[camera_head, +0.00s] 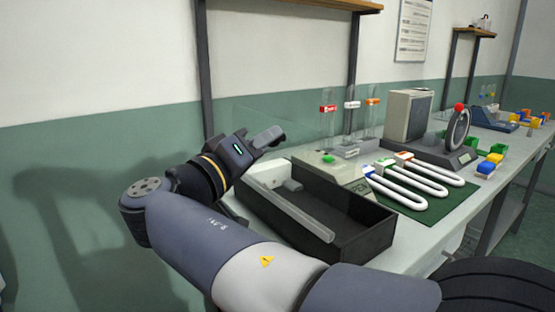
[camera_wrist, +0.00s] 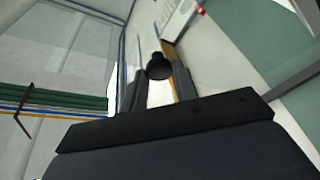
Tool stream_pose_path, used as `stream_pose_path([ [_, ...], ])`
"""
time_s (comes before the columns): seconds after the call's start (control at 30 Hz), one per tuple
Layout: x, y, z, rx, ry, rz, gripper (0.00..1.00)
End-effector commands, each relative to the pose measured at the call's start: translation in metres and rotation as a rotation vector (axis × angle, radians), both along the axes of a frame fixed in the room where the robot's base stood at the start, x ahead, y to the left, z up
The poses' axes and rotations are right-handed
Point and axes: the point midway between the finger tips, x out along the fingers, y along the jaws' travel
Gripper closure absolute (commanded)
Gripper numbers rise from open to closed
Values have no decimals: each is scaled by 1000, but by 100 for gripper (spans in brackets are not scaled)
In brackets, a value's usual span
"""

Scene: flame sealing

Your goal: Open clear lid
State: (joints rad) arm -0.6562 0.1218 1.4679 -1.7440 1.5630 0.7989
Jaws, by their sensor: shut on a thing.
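The clear lid (camera_head: 240,115) shows only as a faint see-through panel, tilted up behind the dark open-topped box (camera_head: 365,242). My gripper (camera_head: 272,138) is above the box's back left, near the lid. In the wrist view, a dark round knob (camera_wrist: 158,66) sits between the two fingers of my gripper (camera_wrist: 158,88), which are shut on it. A clear panel (camera_wrist: 60,60) fills the left of that view. The knob looks like the lid's handle, but its join to the panel is hard to make out.
White U-shaped tubes (camera_head: 415,188) lie on a green mat (camera_head: 430,208) to the right. A grey machine (camera_head: 408,118) and a round-ringed device (camera_head: 457,130) stand farther along the bench.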

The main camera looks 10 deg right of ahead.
Motion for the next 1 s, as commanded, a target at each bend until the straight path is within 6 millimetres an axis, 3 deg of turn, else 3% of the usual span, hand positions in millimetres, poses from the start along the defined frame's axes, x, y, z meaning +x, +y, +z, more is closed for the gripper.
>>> stream_pose_path([
  [0.03, -1, 4, -8, -27, -8, 1, 100],
  [0.3, -6, 15, -9, -118, -44, -1, 100],
  [0.87, -7, 18, -8, -142, -55, -3, 100],
  [0.9, -7, 18, -8, -142, -55, -3, 69],
  [1.0, -7, 18, -8, -142, -54, -2, 61],
])
